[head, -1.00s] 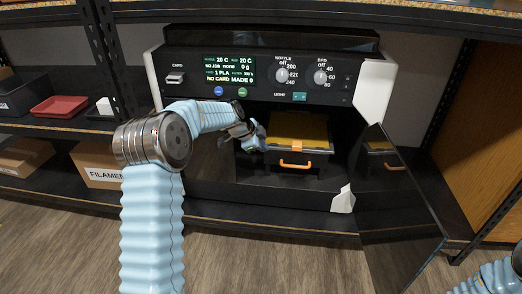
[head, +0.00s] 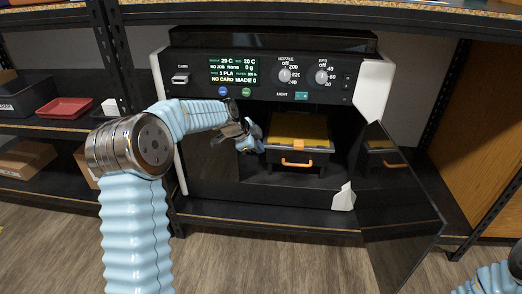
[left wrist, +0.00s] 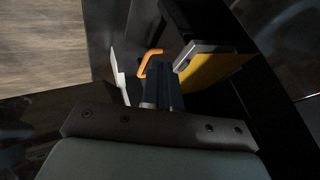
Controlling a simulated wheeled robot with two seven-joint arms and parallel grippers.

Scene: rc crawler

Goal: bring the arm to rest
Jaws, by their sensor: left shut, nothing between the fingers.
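My left arm reaches in from the left, its elbow bent. My left gripper (head: 254,142) is shut and empty at the left part of the printer's open chamber, just left of the build tray. In the left wrist view, the dark shut fingers (left wrist: 162,88) point toward the orange handle and the yellow plate edge; whether they touch the tray I cannot tell. The tray (head: 297,157) has a yellow plate (head: 298,127) and an orange front handle (head: 297,164). My right gripper is out of view; only part of the right arm shows at the lower right corner.
The printer (head: 262,70) stands on a dark shelf (head: 270,218). Its dark door (head: 400,215) hangs open to the right. A red tray (head: 64,107) and a cardboard box (head: 28,160) are on the left shelves. The wooden floor in front is clear.

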